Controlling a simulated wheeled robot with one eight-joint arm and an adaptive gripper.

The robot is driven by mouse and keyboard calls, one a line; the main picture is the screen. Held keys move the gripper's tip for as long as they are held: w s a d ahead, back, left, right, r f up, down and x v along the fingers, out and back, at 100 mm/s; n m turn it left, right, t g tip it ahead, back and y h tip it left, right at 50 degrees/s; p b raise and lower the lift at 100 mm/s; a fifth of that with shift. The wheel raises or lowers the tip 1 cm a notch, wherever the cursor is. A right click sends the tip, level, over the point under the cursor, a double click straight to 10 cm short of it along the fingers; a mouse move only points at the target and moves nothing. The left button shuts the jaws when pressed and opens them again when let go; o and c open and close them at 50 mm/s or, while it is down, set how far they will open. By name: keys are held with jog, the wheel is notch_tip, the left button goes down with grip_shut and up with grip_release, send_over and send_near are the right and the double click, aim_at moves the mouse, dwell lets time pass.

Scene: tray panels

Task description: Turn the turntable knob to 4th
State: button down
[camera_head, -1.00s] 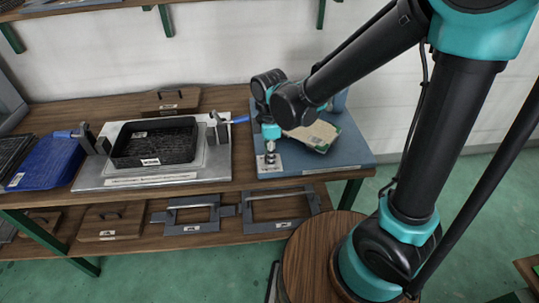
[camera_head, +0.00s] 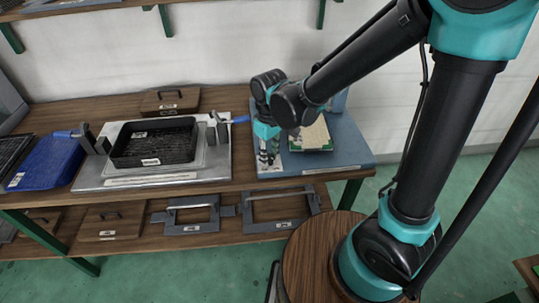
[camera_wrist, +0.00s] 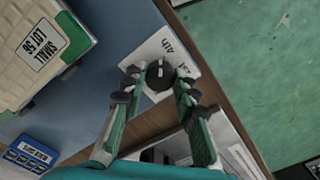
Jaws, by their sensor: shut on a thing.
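The turntable knob (camera_wrist: 159,76) is a small black dial on a white label plate (camera_wrist: 147,55) at the edge of a blue-grey panel (camera_wrist: 115,50). The marks "4th" and "1st" are readable beside it. My gripper (camera_wrist: 161,74) is shut on the knob, one green-and-black finger on either side. I cannot tell exactly which mark the knob points to. In the head view my gripper (camera_head: 267,157) is low over the panel's front left corner (camera_head: 262,173) and hides the knob. A cream and green box (camera_head: 312,136) sits behind it, roughly square to the panel.
A grey plate with a black tray (camera_head: 155,142) stands to the left, with a blue-handled lever (camera_head: 238,120) near my gripper. A blue bin (camera_head: 45,163) is farther left. A lower shelf holds grey frames (camera_head: 281,207). The panel's right front is bare.

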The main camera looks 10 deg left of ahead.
aim_at(270, 157)
jog(key=shift+m, duration=1.6)
jog(key=c, duration=1.2)
grip_release()
jog(key=shift+o, duration=0.2)
notch_tip(270, 157, up, 12)
